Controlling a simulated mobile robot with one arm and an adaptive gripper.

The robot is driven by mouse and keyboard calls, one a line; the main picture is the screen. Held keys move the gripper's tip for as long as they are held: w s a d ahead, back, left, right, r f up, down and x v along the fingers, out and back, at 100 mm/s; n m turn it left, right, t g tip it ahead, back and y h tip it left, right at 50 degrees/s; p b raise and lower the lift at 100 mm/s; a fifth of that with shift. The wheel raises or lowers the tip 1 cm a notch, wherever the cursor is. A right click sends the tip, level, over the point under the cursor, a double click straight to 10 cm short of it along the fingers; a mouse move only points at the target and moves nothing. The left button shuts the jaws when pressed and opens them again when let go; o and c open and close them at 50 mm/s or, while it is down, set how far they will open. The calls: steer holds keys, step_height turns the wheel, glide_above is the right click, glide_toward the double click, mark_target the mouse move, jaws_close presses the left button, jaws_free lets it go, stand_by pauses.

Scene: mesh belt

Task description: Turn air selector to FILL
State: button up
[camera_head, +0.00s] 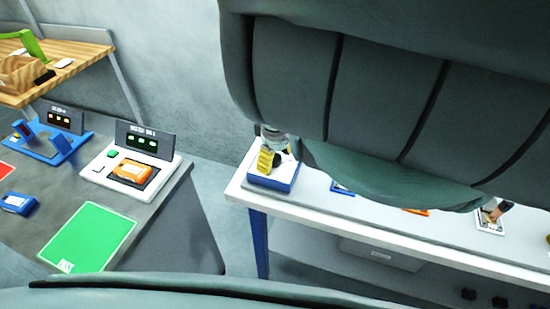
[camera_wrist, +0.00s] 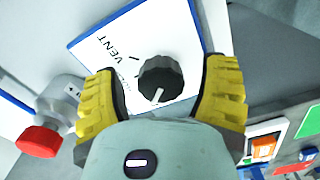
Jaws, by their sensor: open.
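The air selector is a dark ridged knob (camera_wrist: 160,77) on a white panel (camera_wrist: 108,62) with a blue edge. Its white pointer mark aims toward the bottom of the wrist view. The word VENT is printed to the left of the knob; no FILL label can be read. My gripper (camera_wrist: 162,82) is open, with one yellow finger on each side of the knob and visible gaps between. In the head view, my gripper (camera_head: 266,160) is over the blue-and-white selector box (camera_head: 273,180) at the left end of the white bench; my arm hides much of that area.
A red push button (camera_wrist: 40,141) on a grey housing lies left of the fingers in the wrist view. The white bench (camera_head: 318,203) runs right. A grey table at left holds a green PASS mat (camera_head: 90,238) and a tester (camera_head: 130,170) with an orange device.

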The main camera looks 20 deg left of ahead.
mark_target(276, 157)
steer(key=shift+r, duration=0.15)
step_height(276, 157, up, 5)
steer(key=shift+w+r, duration=0.15)
steer(key=shift+r, duration=0.95)
